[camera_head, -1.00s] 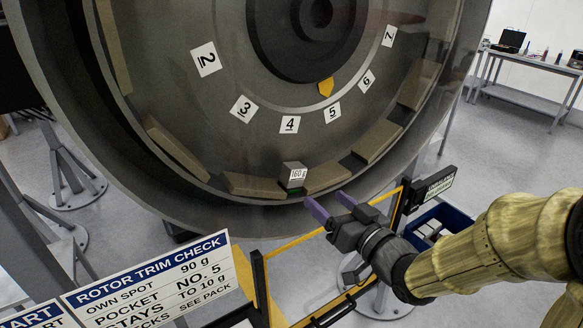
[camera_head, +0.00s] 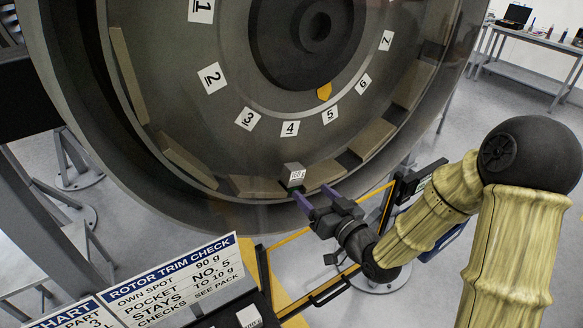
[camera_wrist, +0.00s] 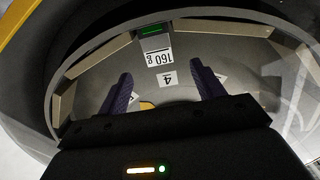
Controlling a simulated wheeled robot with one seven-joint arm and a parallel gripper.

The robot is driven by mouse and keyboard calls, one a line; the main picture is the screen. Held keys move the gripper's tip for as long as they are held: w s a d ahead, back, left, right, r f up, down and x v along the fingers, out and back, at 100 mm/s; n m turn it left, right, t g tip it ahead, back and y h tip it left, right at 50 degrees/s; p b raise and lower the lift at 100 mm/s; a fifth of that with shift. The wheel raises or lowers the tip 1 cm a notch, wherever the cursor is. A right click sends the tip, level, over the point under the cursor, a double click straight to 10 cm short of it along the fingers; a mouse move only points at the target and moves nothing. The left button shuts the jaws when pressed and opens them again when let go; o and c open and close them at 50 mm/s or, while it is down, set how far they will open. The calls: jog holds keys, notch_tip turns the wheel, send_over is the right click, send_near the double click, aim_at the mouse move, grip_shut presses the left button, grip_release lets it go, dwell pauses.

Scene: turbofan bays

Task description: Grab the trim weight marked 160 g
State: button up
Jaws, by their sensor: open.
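The trim weight marked 160 g (camera_head: 295,174) is a small grey block with a white label. It sits low inside the large round fan casing, near the number 4 plate (camera_head: 290,129). In the wrist view the weight (camera_wrist: 158,56) shows its label upside down, with a green strip (camera_wrist: 152,29) beside it. My gripper (camera_head: 314,195) is open and empty, just below and right of the weight in the head view. In the wrist view its purple fingers (camera_wrist: 162,76) are spread on either side of the label's line, apart from the weight.
Tan blocks (camera_head: 258,187) line the rim on both sides of the weight, with dark gaps between some. A rotor trim check sign (camera_head: 170,281) stands at the lower left. A yellow-railed frame (camera_head: 290,302) lies below the casing. A bench (camera_head: 520,75) stands far right.

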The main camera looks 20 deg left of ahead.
aim_at(298, 176)
jog(key=p+x, duration=0.1)
jog(key=x, duration=0.3)
jog(key=shift+w+a+r+p, duration=0.15)
jog(key=shift+p, duration=0.2)
jog(key=shift+w+a, duration=0.15)
jog(key=shift+w+a+r+p, duration=0.1)
jog(key=shift+w+a+p, duration=0.25)
jog(key=shift+p, duration=0.35)
jog(key=p+x, duration=0.3)
jog(key=x, duration=0.1)
jog(key=shift+w+d, duration=0.1)
jog(key=shift+d, duration=0.05)
jog(key=shift+w, duration=0.15)
